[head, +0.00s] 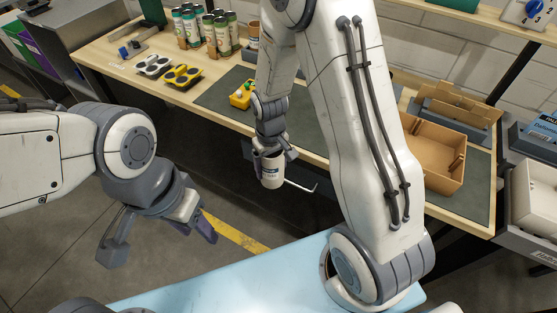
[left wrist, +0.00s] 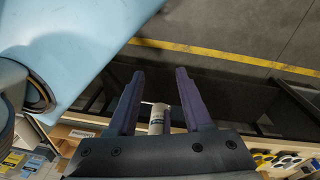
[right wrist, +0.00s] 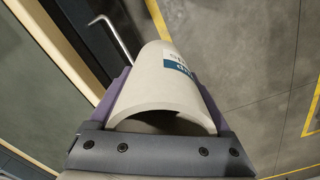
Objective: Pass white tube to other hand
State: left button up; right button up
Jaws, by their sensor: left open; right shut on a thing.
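The white tube (head: 271,172) has a blue and white label and an open end. My right gripper (head: 270,155) is shut on it and holds it upright in the air in front of the workbench. In the right wrist view the tube (right wrist: 170,85) fills the space between the fingers, its hollow end towards the camera. My left gripper (head: 160,245) is open and empty, to the left of the tube and apart from it. In the left wrist view the tube (left wrist: 157,120) shows in the distance between the open fingers (left wrist: 158,85).
The workbench (head: 150,92) carries several cans (head: 222,35), yellow (head: 183,76) and white (head: 153,64) holders and a cardboard box (head: 430,160). A bent metal rod (head: 303,187) juts out just right of the tube. Open floor lies between my left gripper and the bench.

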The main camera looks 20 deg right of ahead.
pick_arm(q)
jog(key=shift+o, duration=0.3)
jog(key=o, duration=0.5)
jog(key=shift+w, duration=0.1)
jog(key=shift+o, duration=1.2)
jog(key=w+a+f+m+t, duration=0.1)
jog(key=w+f+t, duration=0.1)
jog(key=w, duration=0.8)
jog(key=w+a+f+m+t+h, duration=0.1)
jog(key=w+a+f+t, duration=0.1)
jog(key=w, duration=0.7)
jog(key=shift+w+f+m+t, duration=0.3)
jog(key=shift+w+f+t, duration=0.15)
jog(key=shift+t, duration=0.45)
jog(key=w+d+f+m+h, duration=0.1)
jog(key=d+f+m+h, duration=0.1)
jog(key=d+h, duration=0.3)
jog(key=w+d+f+m+g+h, duration=0.1)
jog(key=d+f+h, duration=0.3)
jog(key=d, duration=0.4)
jog(key=shift+w+d+f+m+h, duration=0.25)
jog(key=shift+d+m+h, duration=0.25)
jog(key=shift+h, duration=0.4)
pick_arm(e)
jog(key=w+a+r+n, duration=0.2)
jog(key=a+r+n, duration=0.3)
jog(key=a, duration=0.5)
notch_tip(320, 180, up, 2)
jog(key=shift+w+n, duration=0.4)
